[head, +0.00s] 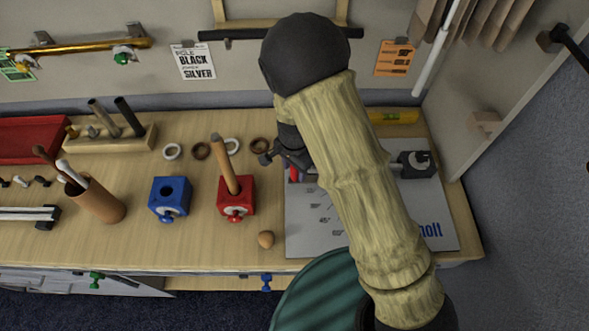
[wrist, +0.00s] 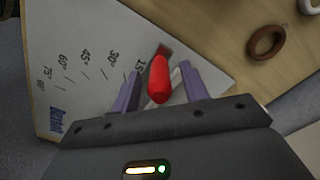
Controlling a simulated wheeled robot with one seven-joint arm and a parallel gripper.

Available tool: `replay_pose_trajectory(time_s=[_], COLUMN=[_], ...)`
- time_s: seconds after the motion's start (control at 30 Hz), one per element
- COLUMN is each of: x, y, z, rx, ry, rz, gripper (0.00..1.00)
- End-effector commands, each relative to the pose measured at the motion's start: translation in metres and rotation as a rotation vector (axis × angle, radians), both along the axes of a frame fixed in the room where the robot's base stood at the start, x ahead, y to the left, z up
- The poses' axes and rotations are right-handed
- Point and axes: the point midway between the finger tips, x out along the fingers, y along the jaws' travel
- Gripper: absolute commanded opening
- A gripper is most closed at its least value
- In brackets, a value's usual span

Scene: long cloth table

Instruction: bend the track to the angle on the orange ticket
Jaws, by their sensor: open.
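The orange ticket (head: 394,57) hangs on the back wall; its print is too small to read. A pale angle board (head: 300,240) lies on the table, and its degree marks also show in the wrist view (wrist: 60,95). A red handle (wrist: 159,80) stands near the 15° mark, between the fingers of my open gripper (wrist: 160,70), with no clear grip on it. In the head view my gripper (head: 290,152) is over the board's back left, by the red handle (head: 294,174). My arm hides much of the board, and I cannot make out the track.
A black clamp-like block (head: 415,165) sits at the board's right. Several rings lie behind. A yellow object (head: 395,116) lies at the back.

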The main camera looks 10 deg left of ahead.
Motion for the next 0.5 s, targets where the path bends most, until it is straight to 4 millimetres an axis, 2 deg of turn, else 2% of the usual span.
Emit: replay_pose_trajectory(time_s=[0.2, 0.47, 0.5], x=[0.0, 0.0, 0.0], y=[0.0, 0.0, 0.0], z=[-0.017, -0.018, -0.018], rx=[0.001, 0.001, 0.001], ry=[0.0, -0.001, -0.001], rz=[-0.001, -0.001, -0.001], gripper=[0.45, 0.45, 0.37])
